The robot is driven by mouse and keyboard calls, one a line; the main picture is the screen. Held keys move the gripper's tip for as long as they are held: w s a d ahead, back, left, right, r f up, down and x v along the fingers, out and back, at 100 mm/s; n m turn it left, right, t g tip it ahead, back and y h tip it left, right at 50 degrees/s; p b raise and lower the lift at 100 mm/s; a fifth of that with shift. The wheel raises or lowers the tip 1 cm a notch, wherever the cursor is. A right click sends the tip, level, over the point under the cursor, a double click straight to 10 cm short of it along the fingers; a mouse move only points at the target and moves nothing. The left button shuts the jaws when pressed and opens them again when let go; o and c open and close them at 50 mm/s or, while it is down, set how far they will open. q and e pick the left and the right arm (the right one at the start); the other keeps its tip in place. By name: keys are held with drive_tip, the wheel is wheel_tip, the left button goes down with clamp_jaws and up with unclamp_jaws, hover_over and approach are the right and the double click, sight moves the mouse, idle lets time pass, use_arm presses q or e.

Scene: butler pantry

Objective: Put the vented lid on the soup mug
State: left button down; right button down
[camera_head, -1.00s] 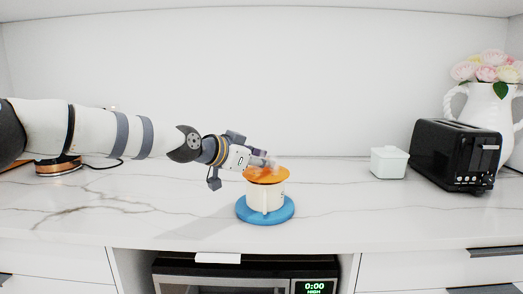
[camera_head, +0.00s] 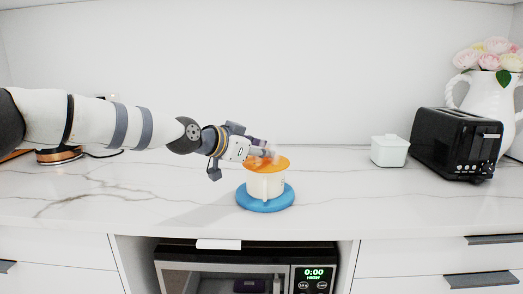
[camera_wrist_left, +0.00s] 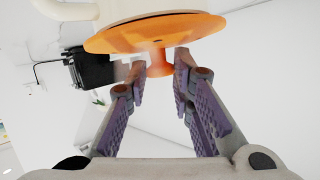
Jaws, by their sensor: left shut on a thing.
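The cream soup mug (camera_head: 264,187) stands upright on a round blue mat (camera_head: 265,204) on the counter. The orange vented lid (camera_head: 281,163) is at the mug's mouth, covering it. My left gripper (camera_head: 262,153) comes in from the left and is shut on the lid's knob. In the left wrist view, the fingers (camera_wrist_left: 165,70) are on either side of the knob under the lid's disc (camera_wrist_left: 150,35), which has a small dark slot. Part of the mug (camera_wrist_left: 110,8) shows behind the lid. I cannot tell whether the lid is fully seated on the rim. My right gripper is not in view.
A pale lidded box (camera_head: 389,151), a black toaster (camera_head: 455,143) and a white flower pitcher (camera_head: 485,95) stand to the right. A copper-coloured object (camera_head: 60,155) is at the far left. A microwave (camera_head: 225,278) sits below the counter. Counter beside the mat is clear.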

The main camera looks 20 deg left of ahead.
use_arm(q)
drive_tip(key=shift+s+a+f+g, duration=0.1)
drive_tip(key=shift+s+f+g, duration=0.05)
drive_tip(key=shift+f, duration=0.35)
drive_tip(key=shift+s+f+g, duration=0.1)
drive_tip(key=shift+f+g, duration=0.05)
drive_tip(key=shift+f, duration=0.35)
drive_tip(key=c, duration=1.3)
unclamp_jaws()
drive_tip(key=shift+r, duration=0.1)
drive_tip(key=shift+a+r, duration=0.1)
drive_tip(key=v, duration=1.2)
drive_tip(key=shift+s+r, duration=0.1)
drive_tip(key=shift+r, duration=0.05)
